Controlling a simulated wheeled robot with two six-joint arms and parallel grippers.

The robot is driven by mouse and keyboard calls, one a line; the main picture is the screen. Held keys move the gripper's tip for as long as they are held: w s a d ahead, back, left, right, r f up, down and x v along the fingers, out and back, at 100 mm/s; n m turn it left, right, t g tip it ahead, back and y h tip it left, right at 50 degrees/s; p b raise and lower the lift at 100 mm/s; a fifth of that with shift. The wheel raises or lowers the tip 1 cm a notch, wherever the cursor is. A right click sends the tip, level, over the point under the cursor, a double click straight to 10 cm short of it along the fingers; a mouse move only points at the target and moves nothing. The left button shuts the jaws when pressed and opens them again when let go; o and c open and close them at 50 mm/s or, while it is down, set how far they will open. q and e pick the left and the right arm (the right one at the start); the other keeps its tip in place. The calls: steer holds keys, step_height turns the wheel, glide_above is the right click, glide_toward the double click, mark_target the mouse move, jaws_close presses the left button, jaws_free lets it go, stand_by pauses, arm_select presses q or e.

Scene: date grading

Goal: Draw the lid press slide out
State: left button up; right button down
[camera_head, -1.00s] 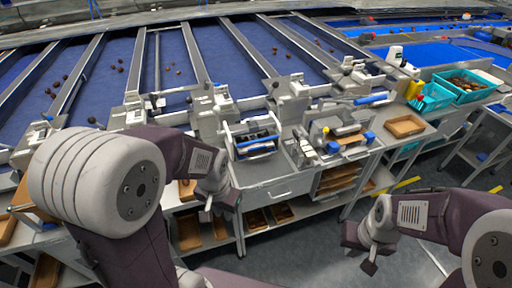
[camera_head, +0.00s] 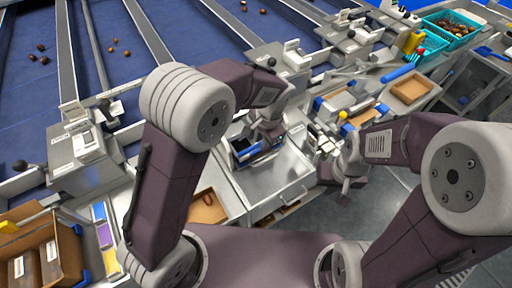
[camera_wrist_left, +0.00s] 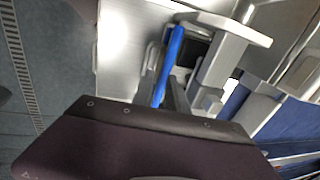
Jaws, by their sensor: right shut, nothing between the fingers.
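A small station with a blue bar (camera_head: 258,152) along its front edge, which looks like the lid press, stands on the steel bench; I cannot tell how far its slide is out. In the left wrist view the blue bar (camera_wrist_left: 168,65) runs lengthwise beside a grey metal bracket and a dark opening. My left gripper (camera_head: 266,138) is over this station, close to the blue bar. Its fingers are mostly hidden, and I cannot tell whether they touch the bar. My right gripper (camera_head: 343,198) is shut and empty, in front of the bench.
A brown box (camera_head: 45,255) is at lower left. Turquoise crates (camera_head: 452,35) stand at the far right. Blue conveyor lanes (camera_head: 30,90) lie behind the bench.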

mark_target(264, 161)
arm_select(q)
steer(key=f, duration=0.3)
steer(key=d+f, duration=0.1)
steer(key=f, duration=0.5)
steer(key=shift+s+d+f, duration=0.15)
steer(key=shift+s+f, duration=0.05)
steer(key=shift+s, duration=0.2)
jaws_close()
steer(key=shift+w, duration=0.1)
stand_by(0.9)
